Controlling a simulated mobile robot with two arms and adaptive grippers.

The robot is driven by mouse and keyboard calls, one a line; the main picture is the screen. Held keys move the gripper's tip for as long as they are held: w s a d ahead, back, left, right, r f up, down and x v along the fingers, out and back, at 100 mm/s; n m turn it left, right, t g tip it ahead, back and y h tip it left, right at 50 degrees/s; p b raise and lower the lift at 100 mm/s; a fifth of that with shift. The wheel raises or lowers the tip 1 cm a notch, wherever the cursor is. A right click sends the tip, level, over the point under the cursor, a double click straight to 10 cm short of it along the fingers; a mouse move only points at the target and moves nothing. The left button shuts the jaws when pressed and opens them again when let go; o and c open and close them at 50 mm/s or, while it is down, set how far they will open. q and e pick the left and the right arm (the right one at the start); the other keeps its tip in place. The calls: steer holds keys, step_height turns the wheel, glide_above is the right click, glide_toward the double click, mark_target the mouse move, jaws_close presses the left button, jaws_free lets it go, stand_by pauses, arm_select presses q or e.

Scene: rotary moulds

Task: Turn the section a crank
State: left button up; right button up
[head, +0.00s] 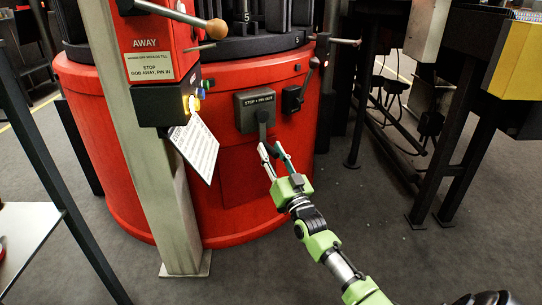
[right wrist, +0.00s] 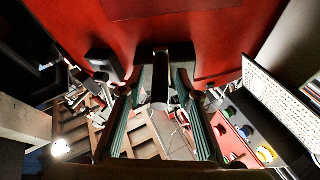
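My right gripper (head: 270,149) is open in front of the red drum, just below a dark lever (head: 263,119) that hangs from a box marked "STOP + PIN OUT" (head: 255,98). In the right wrist view the lever (right wrist: 160,78) stands between the two spread fingers, with a gap on each side. I cannot tell which handle is the section a crank. Another handle with a wooden knob (head: 216,29) sticks out from the red "AWAY" panel at the upper left. My left gripper is not in view.
The red round machine base (head: 120,180) fills the middle. A second small dark lever box (head: 292,98) sits to the right on it. A pale post (head: 160,200) and a hanging white instruction sheet (head: 195,147) stand left of my arm. Dark frames (head: 440,170) stand at right.

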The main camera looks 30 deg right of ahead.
steer(key=shift+w+r, duration=0.1)
steer(key=shift+w, duration=0.1)
jaws_close()
steer(key=shift+d, duration=0.15)
